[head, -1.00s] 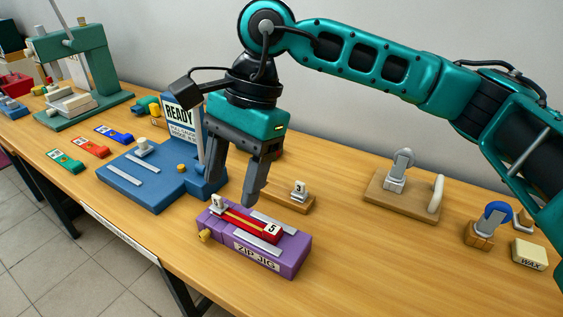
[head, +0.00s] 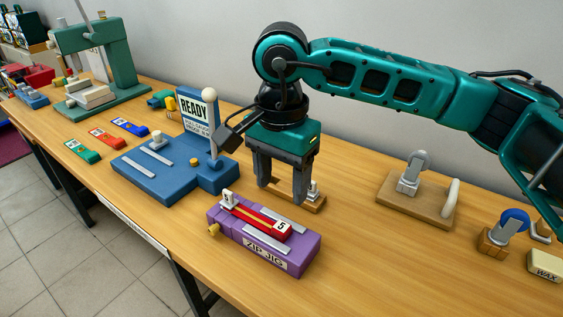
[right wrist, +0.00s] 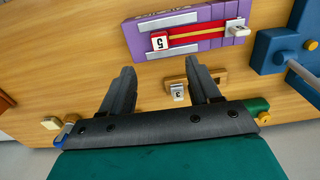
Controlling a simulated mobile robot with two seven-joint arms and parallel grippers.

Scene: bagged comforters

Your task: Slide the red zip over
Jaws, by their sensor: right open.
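The red zip (head: 253,215) lies along the top of the purple zip jig (head: 300,262), between two grey strips. A white block marked 5 (head: 282,227) is at its right end and a small pale piece (head: 228,197) at its left end. In the right wrist view the red zip (right wrist: 195,35) runs across the purple jig (right wrist: 180,50), ahead of the fingers. My right gripper (head: 281,193) is open and empty, pointing down just behind the jig, by a small wooden block with a 3 tag (head: 313,188). The 3 tag shows between the fingers in the right wrist view. My left gripper is not in view.
A blue fixture (head: 160,180) with a READY sign (head: 195,112) stands left of the jig. Red, green and blue tags lie farther left. A wooden stand (head: 418,205) and a wax block (head: 545,265) are at the right.

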